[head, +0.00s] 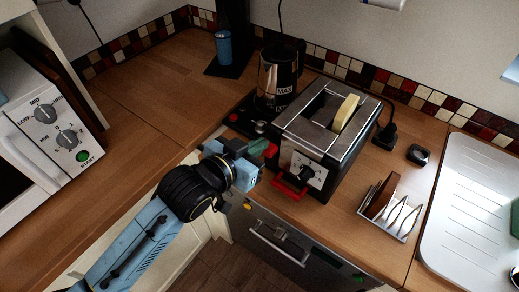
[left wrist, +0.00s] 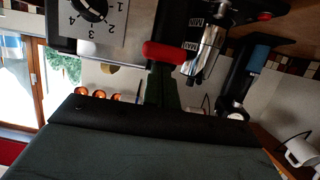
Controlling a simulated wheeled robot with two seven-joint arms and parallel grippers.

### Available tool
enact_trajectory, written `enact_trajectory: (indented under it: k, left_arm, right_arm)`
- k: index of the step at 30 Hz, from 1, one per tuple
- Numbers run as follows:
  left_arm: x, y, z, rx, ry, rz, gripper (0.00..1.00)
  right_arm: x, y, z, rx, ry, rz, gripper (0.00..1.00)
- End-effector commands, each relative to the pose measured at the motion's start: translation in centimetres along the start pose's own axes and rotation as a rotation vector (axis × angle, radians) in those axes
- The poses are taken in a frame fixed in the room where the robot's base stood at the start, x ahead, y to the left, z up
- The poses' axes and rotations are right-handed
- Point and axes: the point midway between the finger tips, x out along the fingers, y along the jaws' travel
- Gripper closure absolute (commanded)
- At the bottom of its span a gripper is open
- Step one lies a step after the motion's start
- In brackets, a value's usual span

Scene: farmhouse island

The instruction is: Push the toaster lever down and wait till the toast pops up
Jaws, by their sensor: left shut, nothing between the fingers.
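The black and steel toaster (head: 312,112) stands on the counter with a pale slice of bread (head: 348,112) sticking up out of one slot. Its front has a dial (head: 307,172), and a red lever knob (head: 271,150) shows beside my gripper. My left gripper (head: 259,158) is shut and empty at the toaster's front left. In the left wrist view the red lever (left wrist: 165,53) is right by the fingertips (left wrist: 161,88), with the numbered dial (left wrist: 95,10) at the upper left. I cannot tell whether the fingers touch the lever. My right gripper is not in view.
A kettle (head: 277,75) stands behind the toaster's left side. A toast rack (head: 390,211) and a white sink drainer (head: 466,210) are to the right. A red handle (head: 289,189) juts from the toaster's lower front. A white microwave (head: 45,125) is at the left; counter between is clear.

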Motion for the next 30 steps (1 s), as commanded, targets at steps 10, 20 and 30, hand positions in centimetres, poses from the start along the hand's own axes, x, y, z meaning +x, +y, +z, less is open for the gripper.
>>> enact_trajectory:
  k: [10,20,30]
  left_arm:
    - [0.2,0.0,0.6,0.0,-0.002,0.0,1.0]
    - [0.8,0.0,2.7,-0.001,-0.004,0.0,1.0]
    - [1.5,0.0,4.7,-0.001,-0.005,0.001,1.0]
  right_arm:
    - [0.3,-0.1,0.0,0.0,0.0,-0.002,0.3]
    - [1.4,-0.2,0.1,0.0,0.0,-0.002,0.3]
    - [2.4,-0.2,0.2,0.0,0.0,-0.002,0.3]
